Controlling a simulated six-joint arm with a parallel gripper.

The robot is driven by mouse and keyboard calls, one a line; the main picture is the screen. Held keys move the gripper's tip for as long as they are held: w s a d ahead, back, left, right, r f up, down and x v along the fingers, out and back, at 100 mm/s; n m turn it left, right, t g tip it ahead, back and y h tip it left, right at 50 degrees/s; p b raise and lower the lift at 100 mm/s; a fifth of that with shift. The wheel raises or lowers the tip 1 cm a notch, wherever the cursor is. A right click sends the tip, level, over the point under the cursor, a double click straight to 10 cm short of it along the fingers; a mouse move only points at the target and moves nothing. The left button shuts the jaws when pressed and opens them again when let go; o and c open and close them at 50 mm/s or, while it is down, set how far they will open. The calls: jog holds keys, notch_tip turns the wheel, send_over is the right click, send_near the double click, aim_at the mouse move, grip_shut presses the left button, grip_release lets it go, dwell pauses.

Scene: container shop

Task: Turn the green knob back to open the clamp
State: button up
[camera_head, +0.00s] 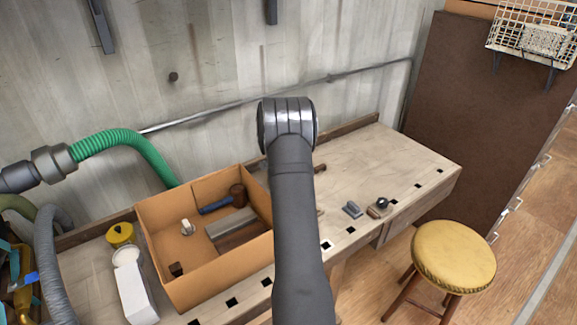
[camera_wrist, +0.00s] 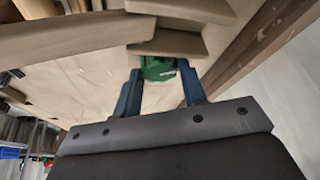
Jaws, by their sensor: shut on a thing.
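The green knob (camera_wrist: 158,70) shows in the wrist view, below light wooden pieces of what looks like the clamp (camera_wrist: 178,43). My gripper (camera_wrist: 158,76) has its two blue fingers on either side of the knob and is shut on it. The knob's upper part is hidden by the wood. In the head view my dark arm covers the middle of the bench, and the gripper, knob and clamp are hidden behind it.
A cardboard box (camera_head: 185,285) with a mallet and other tools stands left of my arm on the workbench (camera_head: 415,165). A small plane (camera_head: 352,209) lies at right. A yellow stool (camera_head: 453,256) stands before the bench. A green hose (camera_head: 120,138) hangs at left.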

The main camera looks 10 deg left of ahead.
jog(key=shift+n+y, duration=0.6)
jog(key=shift+n, duration=1)
jog(key=o, duration=1)
jog(key=shift+d, duration=0.1)
